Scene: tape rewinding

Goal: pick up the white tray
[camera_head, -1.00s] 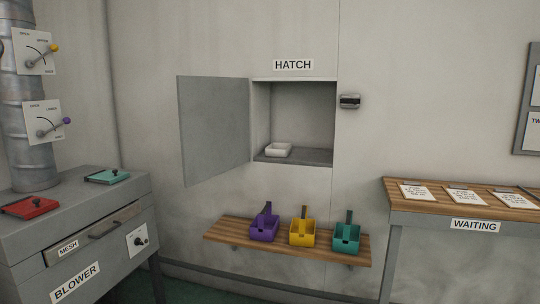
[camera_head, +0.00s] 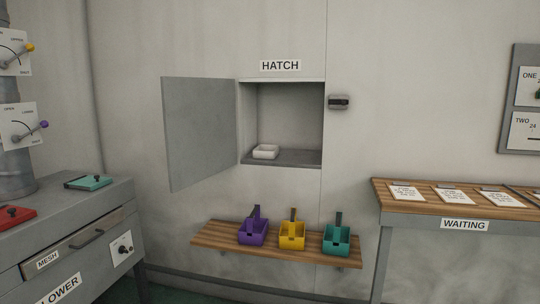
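The white tray (camera_head: 265,153) is a small, shallow, open box. It sits upright on the floor of the open wall hatch (camera_head: 297,158), toward the left side of the recess. The hatch door (camera_head: 204,132) is swung open to the left. Nothing stands in front of the tray, and I cannot make out anything inside it. My gripper is not in view.
Below the hatch, a wooden shelf (camera_head: 213,236) holds a purple scoop (camera_head: 252,233), a yellow scoop (camera_head: 292,235) and a teal scoop (camera_head: 336,240). The grey blower (camera_head: 85,228) stands at left. The waiting table (camera_head: 436,216) with cards stands at right.

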